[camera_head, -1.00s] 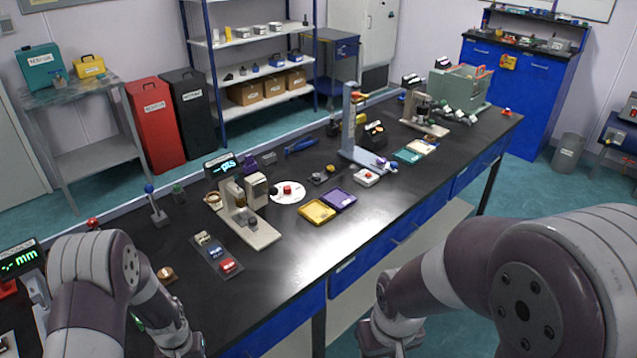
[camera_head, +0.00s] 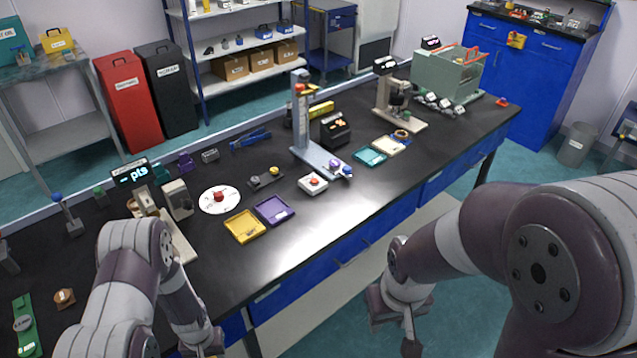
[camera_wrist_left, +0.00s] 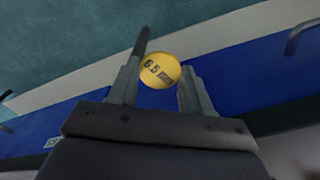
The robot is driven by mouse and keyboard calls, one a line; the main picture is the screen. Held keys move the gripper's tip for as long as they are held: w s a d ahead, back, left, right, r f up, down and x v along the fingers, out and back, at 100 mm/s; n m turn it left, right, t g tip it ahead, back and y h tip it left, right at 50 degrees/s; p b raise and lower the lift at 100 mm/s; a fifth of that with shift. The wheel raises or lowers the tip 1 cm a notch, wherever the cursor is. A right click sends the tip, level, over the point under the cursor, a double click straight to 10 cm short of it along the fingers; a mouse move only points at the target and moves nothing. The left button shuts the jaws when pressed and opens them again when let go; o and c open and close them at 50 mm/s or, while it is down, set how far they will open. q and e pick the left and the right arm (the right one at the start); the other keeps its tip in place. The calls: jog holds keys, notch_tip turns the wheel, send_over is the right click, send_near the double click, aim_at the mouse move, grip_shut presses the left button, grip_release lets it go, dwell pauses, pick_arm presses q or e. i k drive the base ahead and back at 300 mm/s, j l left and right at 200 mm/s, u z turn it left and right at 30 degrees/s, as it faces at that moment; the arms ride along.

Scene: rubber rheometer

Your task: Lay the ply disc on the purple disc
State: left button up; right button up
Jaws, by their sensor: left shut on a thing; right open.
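A yellow disc with a "6.5" label, which I take for the ply disc (camera_wrist_left: 158,68), is between the fingers of my left gripper (camera_wrist_left: 161,88) in the left wrist view. That gripper is shut on it, over the bench's front and the floor. In the head view my left gripper (camera_head: 207,349) is at the bottom edge and the disc is hidden. The purple disc (camera_head: 334,165) lies on the base of the tall blue-grey stand (camera_head: 318,156), well beyond my left gripper. My right gripper (camera_head: 393,335) is open and empty in front of the bench.
A yellow tray (camera_head: 243,228) and a purple tray (camera_head: 275,211) lie near the bench's front edge. A white box with a red button (camera_head: 313,183) stands before the stand. A white round plate (camera_head: 207,203) is further left. The black top right of the trays is clear.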

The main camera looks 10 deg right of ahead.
aim_at(336, 162)
jog(key=i+l, duration=0.15)
jog(key=l, duration=0.2)
jog(key=i+l, duration=0.15)
jog(key=l, duration=0.2)
jog(key=i+l, duration=0.15)
jog(key=l, duration=0.25)
jog(key=i+l, duration=0.15)
jog(key=l, duration=0.2)
jog(key=i+l, duration=0.1)
jog(key=l, duration=0.25)
jog(key=i+l, duration=0.15)
jog(key=l, duration=0.2)
jog(key=i+l, duration=0.15)
jog(key=l, duration=0.25)
jog(key=i+l, duration=0.15)
jog(key=l, duration=0.2)
jog(key=u, duration=0.05)
